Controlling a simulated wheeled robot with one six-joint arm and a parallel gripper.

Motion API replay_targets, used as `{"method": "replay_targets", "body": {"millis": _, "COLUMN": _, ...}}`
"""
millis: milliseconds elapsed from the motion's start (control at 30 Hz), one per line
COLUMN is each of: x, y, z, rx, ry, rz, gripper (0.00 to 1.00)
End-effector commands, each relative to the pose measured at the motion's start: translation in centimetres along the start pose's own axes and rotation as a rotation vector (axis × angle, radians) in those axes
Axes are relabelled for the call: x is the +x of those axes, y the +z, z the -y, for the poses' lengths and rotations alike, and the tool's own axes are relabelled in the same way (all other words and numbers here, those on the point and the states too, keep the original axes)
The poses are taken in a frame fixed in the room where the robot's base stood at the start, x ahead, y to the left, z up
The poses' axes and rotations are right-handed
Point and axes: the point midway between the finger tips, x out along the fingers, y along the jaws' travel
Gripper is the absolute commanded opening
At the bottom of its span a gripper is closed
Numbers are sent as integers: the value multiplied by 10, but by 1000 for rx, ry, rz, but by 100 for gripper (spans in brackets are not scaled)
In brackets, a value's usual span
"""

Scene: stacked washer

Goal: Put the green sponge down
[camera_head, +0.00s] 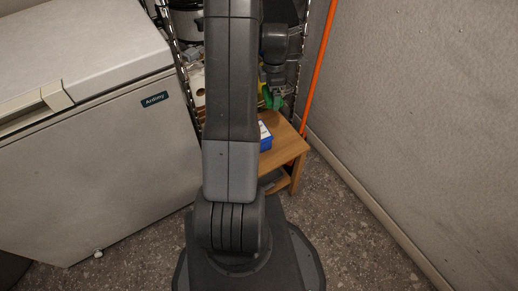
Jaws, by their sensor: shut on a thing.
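My gripper (274,92) is right of my upright arm link, in front of the wire rack and above the small wooden table. It is shut on the green sponge (275,102), which shows as a small green patch just under it. The sponge appears held above the wooden table (287,152); the exact gap is hard to tell. My arm hides the left part of the table.
A blue and white item (265,136) lies on the table beside my arm. A white chest freezer (110,160) fills the left. An orange pole (321,70) leans by the right wall (430,110). The speckled floor (345,240) at right is clear.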

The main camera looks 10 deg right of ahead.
Motion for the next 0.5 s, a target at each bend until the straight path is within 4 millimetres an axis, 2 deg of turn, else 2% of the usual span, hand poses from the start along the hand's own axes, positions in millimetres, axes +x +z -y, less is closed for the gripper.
{"method": "replay_targets", "body": {"millis": 33, "x": 18, "y": 7, "z": 2, "rx": -39, "ry": 1, "rz": 0, "gripper": 69}}
{"method": "replay_targets", "body": {"millis": 200, "x": 41, "y": 26, "z": 9, "rx": -190, "ry": 1, "rz": 1, "gripper": 69}}
{"method": "replay_targets", "body": {"millis": 500, "x": 60, "y": 44, "z": 17, "rx": -350, "ry": -1, "rz": 0, "gripper": 69}}
